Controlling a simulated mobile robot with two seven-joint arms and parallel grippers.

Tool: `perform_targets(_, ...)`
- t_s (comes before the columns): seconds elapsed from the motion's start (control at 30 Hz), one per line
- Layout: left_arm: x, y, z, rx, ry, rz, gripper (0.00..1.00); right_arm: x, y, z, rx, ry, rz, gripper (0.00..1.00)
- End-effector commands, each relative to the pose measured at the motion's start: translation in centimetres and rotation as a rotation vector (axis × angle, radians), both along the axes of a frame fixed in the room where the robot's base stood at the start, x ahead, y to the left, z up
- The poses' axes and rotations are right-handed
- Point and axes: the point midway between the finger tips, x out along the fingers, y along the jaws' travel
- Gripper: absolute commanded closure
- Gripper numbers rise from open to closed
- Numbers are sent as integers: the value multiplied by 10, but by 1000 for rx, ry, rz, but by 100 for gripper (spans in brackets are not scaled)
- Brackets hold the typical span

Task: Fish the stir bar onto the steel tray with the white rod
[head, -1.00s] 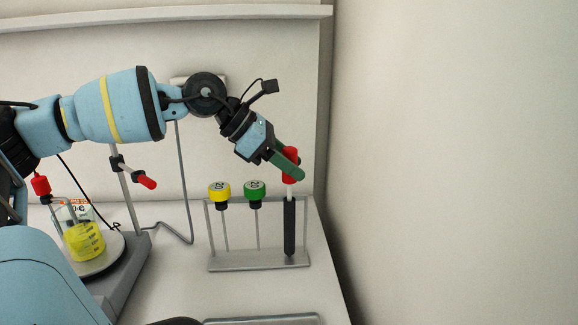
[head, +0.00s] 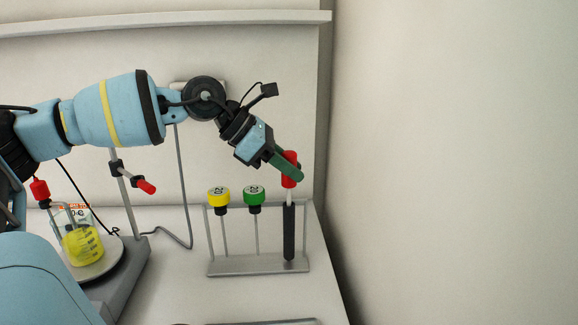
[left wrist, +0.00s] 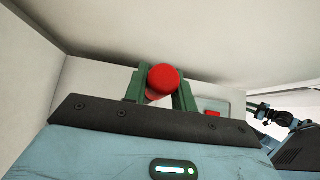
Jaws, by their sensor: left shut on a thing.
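My left gripper (head: 289,171) has green fingers and is shut on the red handle (head: 289,176) of the white rod (head: 289,197). In the left wrist view the round red handle end (left wrist: 163,79) sits between the two fingers. Below the handle a short pale length of rod shows, and the rest is inside a dark sleeve (head: 289,232) in the rack. Only the rim of the steel tray (head: 262,322) shows at the bottom edge. A beaker (head: 82,240) with yellow liquid stands at left. I cannot make out the stir bar. My right gripper is not in view.
The rack (head: 258,264) also holds a yellow-capped tool (head: 219,196) and a green-capped tool (head: 254,194), close left of the sleeve. The beaker stands on a stirrer plate (head: 107,264), beside a stand with a red-tipped clamp (head: 146,187). A wall rises at right.

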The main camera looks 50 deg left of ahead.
Motion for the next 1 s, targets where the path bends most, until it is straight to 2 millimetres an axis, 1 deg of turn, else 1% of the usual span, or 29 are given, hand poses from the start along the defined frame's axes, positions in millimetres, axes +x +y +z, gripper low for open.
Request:
perform_targets(0.7,0,0,9,0,0,0,100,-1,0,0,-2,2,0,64)
perform_targets(1.0,0,0,10,0,0,0,100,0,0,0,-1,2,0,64)
